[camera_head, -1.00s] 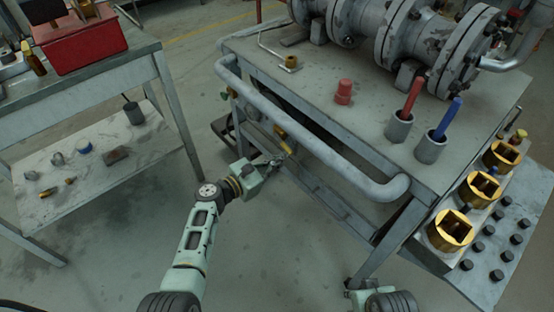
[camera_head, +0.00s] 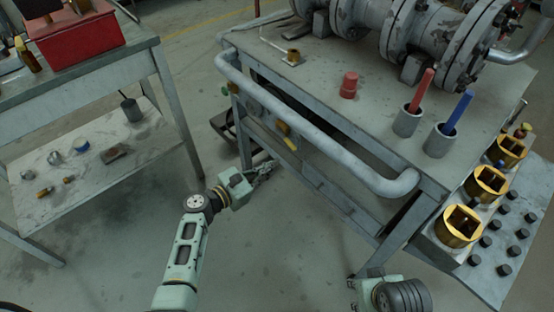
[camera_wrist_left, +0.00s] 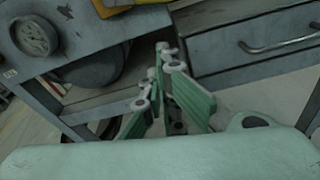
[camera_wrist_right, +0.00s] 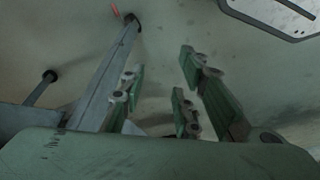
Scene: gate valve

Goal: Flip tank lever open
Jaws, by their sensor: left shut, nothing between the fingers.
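A yellow lever (camera_head: 288,138) sits under the near edge of the workbench, below the grey rail; its exact angle is hard to tell. A yellow part (camera_wrist_left: 128,5) shows at the top edge of the left wrist view, cut off. My left gripper (camera_head: 268,168) is below and to the left of the lever, apart from it. Its fingers (camera_wrist_left: 165,85) are closed together and empty. My right gripper (camera_head: 357,280) is low by the bench's front leg. In the right wrist view its fingers (camera_wrist_right: 165,90) are spread and empty.
The workbench rail (camera_head: 310,120) runs above the lever. A round grey gauge or knob (camera_wrist_left: 36,36) and a drawer (camera_wrist_left: 250,40) are near my left gripper. A side table (camera_head: 85,150) stands at left. Open floor (camera_head: 270,230) lies between.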

